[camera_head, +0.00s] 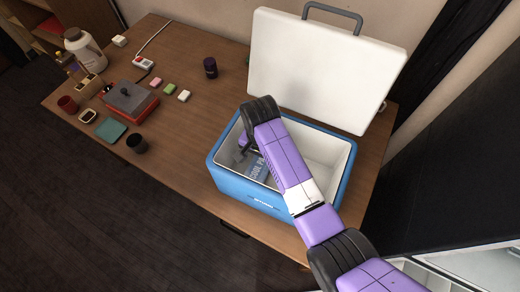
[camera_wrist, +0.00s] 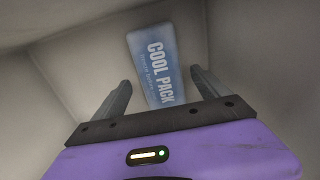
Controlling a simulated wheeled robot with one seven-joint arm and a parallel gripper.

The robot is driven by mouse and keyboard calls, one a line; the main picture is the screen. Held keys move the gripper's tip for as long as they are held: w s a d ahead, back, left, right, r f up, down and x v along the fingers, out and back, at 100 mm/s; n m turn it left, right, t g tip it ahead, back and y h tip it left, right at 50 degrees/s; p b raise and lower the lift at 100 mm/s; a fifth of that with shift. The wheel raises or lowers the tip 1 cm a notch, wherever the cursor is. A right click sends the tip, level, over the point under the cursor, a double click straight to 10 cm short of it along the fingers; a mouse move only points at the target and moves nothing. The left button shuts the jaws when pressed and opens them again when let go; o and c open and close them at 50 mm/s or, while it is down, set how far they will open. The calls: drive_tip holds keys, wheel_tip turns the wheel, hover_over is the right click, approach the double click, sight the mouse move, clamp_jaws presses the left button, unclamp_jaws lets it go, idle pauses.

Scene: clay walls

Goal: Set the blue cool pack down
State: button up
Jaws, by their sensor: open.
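The blue cool pack (camera_wrist: 153,62) lies inside the cooler, beyond my fingertips in the wrist view, with its "COOL PACK" lettering showing. In the head view part of the cool pack (camera_head: 256,167) shows in the left part of the cooler, partly hidden by my arm. The blue cooler (camera_head: 231,187) has a white inside and stands on the table with its white lid (camera_head: 325,65) raised. My gripper (camera_wrist: 160,85) is open and reaches down into the cooler. Nothing shows held between its fingers, and the pack appears apart from them.
The wooden table (camera_head: 190,135) also bears a red box with a grey top (camera_head: 128,100), a dark cup (camera_head: 137,144), a dark purple jar (camera_head: 210,67) and several small blocks at left. Cooler walls surround my gripper. The table between jar and cooler is clear.

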sight(260, 166)
wheel_tip(260, 166, up, 10)
drive_tip(key=shift+b, duration=0.45)
drive_tip(key=shift+f, duration=0.1)
